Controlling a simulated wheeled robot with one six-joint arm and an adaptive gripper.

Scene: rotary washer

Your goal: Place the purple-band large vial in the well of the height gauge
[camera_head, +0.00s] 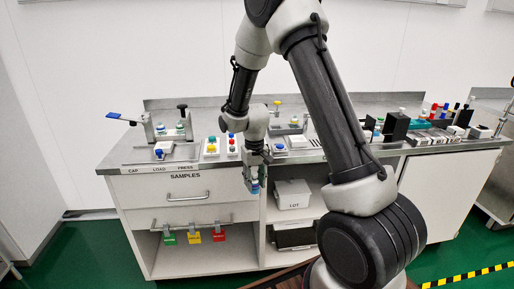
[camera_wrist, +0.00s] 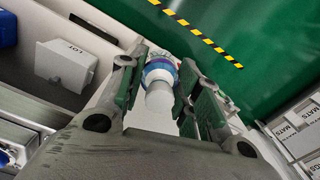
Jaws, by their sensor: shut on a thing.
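My gripper (camera_wrist: 160,98) is shut on a vial (camera_wrist: 160,78) with a white top and a blue band. A little pinkish purple shows at the vial's far side, but I cannot tell the band colour for sure. In the head view my gripper (camera_head: 254,174) points down in front of the counter's front edge, below the worktop level, and the vial's blue part (camera_head: 255,187) shows at its tip. I cannot tell which fixture on the counter is the height gauge; its well is not discernible.
The steel worktop (camera_head: 130,157) carries a fixture with a blue lever (camera_head: 122,117), white trays of coloured-cap vials (camera_head: 211,146), and black racks (camera_head: 397,126) at right. Below are a drawer (camera_head: 185,190), coloured tags (camera_head: 193,237) and a grey LOT bin (camera_head: 292,194). Green floor lies in front.

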